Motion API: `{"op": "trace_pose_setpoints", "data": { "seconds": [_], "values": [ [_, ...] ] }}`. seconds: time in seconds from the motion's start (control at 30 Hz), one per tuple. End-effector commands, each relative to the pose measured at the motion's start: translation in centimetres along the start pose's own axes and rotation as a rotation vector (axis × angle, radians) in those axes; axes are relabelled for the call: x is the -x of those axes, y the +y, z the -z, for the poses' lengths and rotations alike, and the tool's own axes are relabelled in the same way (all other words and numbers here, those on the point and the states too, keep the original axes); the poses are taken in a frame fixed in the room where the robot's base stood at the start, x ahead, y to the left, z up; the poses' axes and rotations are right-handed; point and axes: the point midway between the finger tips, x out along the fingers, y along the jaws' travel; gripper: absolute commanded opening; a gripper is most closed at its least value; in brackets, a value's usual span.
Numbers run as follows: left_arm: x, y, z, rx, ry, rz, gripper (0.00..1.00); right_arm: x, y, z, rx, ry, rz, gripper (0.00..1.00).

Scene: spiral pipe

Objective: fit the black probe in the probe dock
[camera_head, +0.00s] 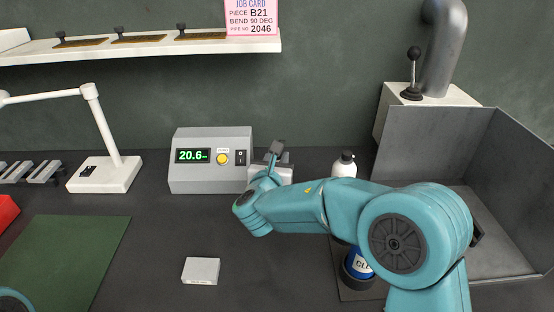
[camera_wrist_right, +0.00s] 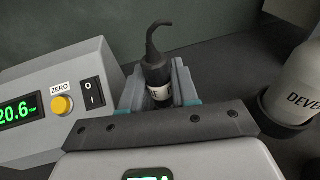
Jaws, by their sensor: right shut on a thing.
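The black probe (camera_wrist_right: 157,72) stands between the fingers of my right gripper (camera_wrist_right: 160,92) in the right wrist view. It has a pale label band and a curved dark tail at its top. The right gripper is shut on it, just right of the grey meter (camera_wrist_right: 62,100). In the head view the right gripper (camera_head: 272,166) is small and partly hidden by my own arm. The meter (camera_head: 211,160) there reads 20.6 and has a yellow button. I cannot make out the probe dock; the gripper may hide it. My left gripper is out of view.
A white bottle (camera_head: 344,164) stands right of the gripper, and a blue-labelled can (camera_head: 358,262) is partly behind my arm. A white block (camera_head: 201,271) lies in front. A lamp (camera_head: 103,174) and green mat (camera_head: 66,262) are left; an open grey metal bin (camera_head: 500,150) is right.

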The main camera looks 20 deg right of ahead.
Motion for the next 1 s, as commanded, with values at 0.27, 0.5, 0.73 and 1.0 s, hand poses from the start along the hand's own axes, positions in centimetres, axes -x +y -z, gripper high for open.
{"op": "trace_pose_setpoints", "data": {
  "seconds": [0.27, 0.5, 0.73, 1.0],
  "values": [
    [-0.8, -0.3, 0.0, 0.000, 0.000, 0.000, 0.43, -0.1, 0.0, 0.8, 0.000, 0.000, 0.000, 0.00],
    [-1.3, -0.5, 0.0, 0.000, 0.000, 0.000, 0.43, -0.2, 0.0, 1.4, 0.000, 0.000, 0.000, 0.00],
    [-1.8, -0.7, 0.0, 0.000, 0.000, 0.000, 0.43, -0.3, 0.0, 2.0, 0.000, 0.000, 0.000, 0.00],
    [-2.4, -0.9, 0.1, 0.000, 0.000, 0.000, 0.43, -0.5, 0.0, 2.6, 0.000, 0.000, 0.000, 0.00]
  ]
}}
